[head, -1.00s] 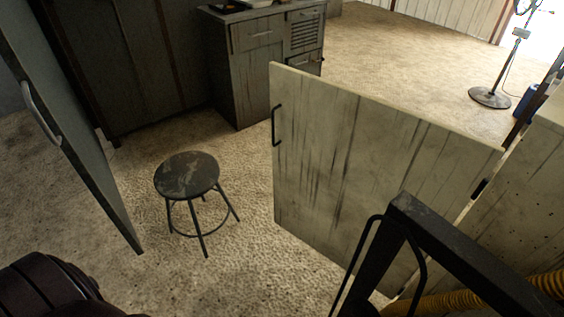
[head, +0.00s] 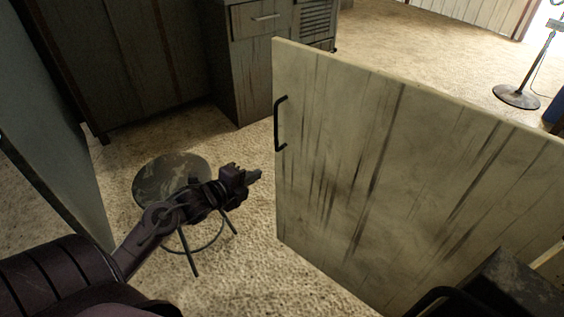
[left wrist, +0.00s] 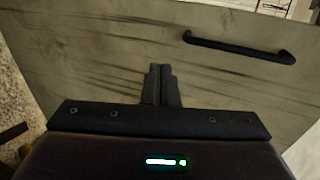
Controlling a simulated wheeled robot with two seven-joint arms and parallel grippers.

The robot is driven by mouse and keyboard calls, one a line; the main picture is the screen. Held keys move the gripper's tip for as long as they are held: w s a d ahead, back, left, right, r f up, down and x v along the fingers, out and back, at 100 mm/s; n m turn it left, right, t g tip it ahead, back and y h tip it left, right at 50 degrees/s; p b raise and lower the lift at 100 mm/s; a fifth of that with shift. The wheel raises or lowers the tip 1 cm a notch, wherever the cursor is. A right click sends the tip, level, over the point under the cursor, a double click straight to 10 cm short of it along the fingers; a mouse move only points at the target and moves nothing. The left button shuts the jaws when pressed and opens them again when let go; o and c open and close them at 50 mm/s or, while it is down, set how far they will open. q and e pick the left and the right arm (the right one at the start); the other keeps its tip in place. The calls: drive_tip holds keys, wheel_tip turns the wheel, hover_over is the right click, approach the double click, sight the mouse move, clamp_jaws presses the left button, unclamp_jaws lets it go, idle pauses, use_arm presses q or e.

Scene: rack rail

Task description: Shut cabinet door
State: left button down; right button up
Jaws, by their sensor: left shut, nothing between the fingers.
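The cabinet door (head: 400,170) is a pale, stained wooden panel standing open on the right in the head view. Its black handle (head: 279,123) is near its left edge. In the left wrist view, the door (left wrist: 90,60) fills most of the picture, with the handle (left wrist: 240,47) at the upper right. My left gripper (head: 257,175) is shut and empty, just left of the door's left edge and below the handle in the head view. The shut fingers (left wrist: 160,85) point at the door face; I cannot tell whether they touch it. My right gripper is not in view.
A round stool (head: 165,180) stands behind my left arm. A grey door-like panel (head: 50,150) is at the far left. A grey drawer cabinet (head: 250,70) stands at the back. A dark metal frame (head: 515,285) is at the lower right. Open floor lies beyond the door.

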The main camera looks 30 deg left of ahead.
use_arm(q)
approach(289, 156)
drive_tip(key=x, duration=0.5)
drive_tip(key=shift+s+f+b, duration=0.1)
drive_tip(key=shift+f+b, duration=0.05)
drive_tip(key=shift+b, duration=0.2)
drive_tip(key=shift+x, duration=0.8)
drive_tip(key=shift+d, duration=0.1)
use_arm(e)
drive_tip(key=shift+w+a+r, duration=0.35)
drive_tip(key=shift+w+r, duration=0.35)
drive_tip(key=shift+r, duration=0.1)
